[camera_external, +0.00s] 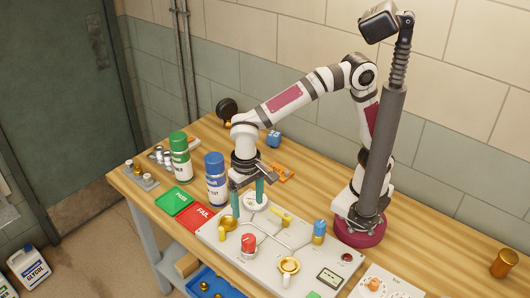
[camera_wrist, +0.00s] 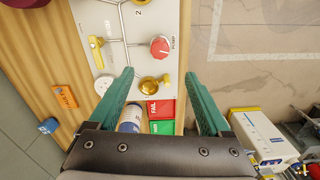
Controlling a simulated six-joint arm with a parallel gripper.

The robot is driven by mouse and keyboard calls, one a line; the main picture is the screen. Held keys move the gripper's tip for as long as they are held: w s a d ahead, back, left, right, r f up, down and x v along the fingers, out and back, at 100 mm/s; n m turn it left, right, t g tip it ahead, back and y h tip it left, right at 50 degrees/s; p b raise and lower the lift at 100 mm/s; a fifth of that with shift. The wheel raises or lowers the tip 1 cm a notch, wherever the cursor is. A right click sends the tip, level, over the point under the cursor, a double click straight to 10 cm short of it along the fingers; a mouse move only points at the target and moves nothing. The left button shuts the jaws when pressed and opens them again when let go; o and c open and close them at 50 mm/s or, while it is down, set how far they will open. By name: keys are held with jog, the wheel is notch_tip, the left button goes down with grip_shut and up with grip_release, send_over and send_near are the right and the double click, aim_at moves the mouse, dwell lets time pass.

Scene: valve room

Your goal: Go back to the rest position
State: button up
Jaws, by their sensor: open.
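My gripper (camera_external: 248,198) is open and points down over the left end of the grey valve panel (camera_external: 262,243), with its teal fingers apart and nothing visible between them. In the wrist view, the gripper (camera_wrist: 160,78) spreads its fingertips on either side of a brass knob (camera_wrist: 149,90), with a red knob (camera_wrist: 160,47) farther up. A white round dial (camera_wrist: 104,84) lies just left of the left fingertip. Whether the fingertips touch the panel cannot be told. My arm is bent forward from its base at the right of the bench.
A blue-capped bottle (camera_external: 216,180) and a green-capped bottle (camera_external: 180,158) stand left of my gripper. Green PASS (camera_external: 174,200) and red FAIL (camera_external: 201,218) mats lie in front. A dark grey post (camera_external: 378,150) rises beside my arm.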

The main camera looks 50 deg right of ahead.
jog(key=shift+d, duration=0.1)
jog(key=d+r+m+y, duration=0.1)
jog(key=d+r+m, duration=0.15)
jog(key=d, duration=2.05)
jog(key=s+d+f+m, duration=0.1)
jog(key=s+d+f, duration=0.1)
jog(key=s+d, duration=0.3)
jog(key=shift+s+f+y, duration=0.35)
jog(key=shift+s+y, duration=0.05)
jog(key=shift+s, duration=0.3)
